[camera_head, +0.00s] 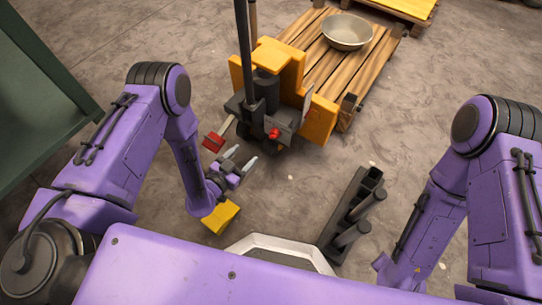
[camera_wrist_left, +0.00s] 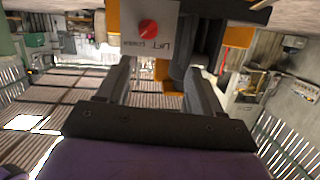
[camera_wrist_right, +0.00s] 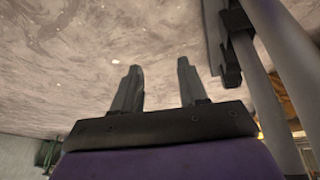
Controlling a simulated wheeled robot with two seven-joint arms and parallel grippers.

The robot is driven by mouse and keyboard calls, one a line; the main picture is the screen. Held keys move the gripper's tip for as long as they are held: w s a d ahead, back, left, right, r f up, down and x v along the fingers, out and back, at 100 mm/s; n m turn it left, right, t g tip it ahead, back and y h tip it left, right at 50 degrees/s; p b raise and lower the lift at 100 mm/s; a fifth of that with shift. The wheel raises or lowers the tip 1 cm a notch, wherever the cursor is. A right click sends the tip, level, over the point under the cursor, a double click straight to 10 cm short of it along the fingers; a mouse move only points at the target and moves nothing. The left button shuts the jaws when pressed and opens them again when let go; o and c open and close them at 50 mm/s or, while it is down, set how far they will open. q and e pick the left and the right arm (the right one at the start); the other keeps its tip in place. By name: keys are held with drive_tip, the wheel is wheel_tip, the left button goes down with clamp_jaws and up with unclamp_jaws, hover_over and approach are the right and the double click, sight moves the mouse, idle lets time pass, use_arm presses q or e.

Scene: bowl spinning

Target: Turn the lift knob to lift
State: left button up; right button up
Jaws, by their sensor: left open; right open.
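The red lift knob (camera_head: 273,133) sits on a small grey panel on the front of the yellow lift truck (camera_head: 318,119).
A metal bowl (camera_head: 347,32) rests on a wooden pallet (camera_head: 300,33) behind the truck. A red-ended handle (camera_head: 213,142) sticks out near my left gripper. A yellow block (camera_head: 221,217) shows below it. A green surface (camera_head: 40,100) stands at the left.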

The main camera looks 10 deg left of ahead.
use_arm(q)
drive_tip(key=m+t+h+b, duration=0.2)
drive_tip(key=b, duration=0.2)
approach(271, 137)
drive_tip(key=s+a, duration=0.1)
drive_tip(key=shift+h, duration=0.3)
drive_tip(key=b+x, duration=0.1)
drive_tip(key=x, duration=0.2)
drive_tip(key=b+x, duration=0.1)
drive_tip(key=x, duration=0.2)
drive_tip(key=b+x, duration=0.1)
drive_tip(key=x, duration=0.3)
drive_tip(key=shift+d+f+b, duration=0.15)
drive_tip(key=shift+f+b, duration=0.1)
drive_tip(key=shift+b, duration=0.1)
drive_tip(key=shift+w+d+r, duration=0.1)
drive_tip(key=shift+w+d, duration=0.05)
drive_tip(key=shift+w, duration=0.2)
drive_tip(key=c, duration=1.1)
use_arm(e)
drive_tip(key=s+f+n+g+y, duration=0.1)
drive_tip(key=s+f+n+g, duration=0.1)
drive_tip(key=f, duration=0.8)
drive_tip(key=shift+s+a+f+n+g, duration=0.3)
drive_tip(key=shift+s+a+f, duration=0.05)
drive_tip(key=shift+s, duration=0.15)
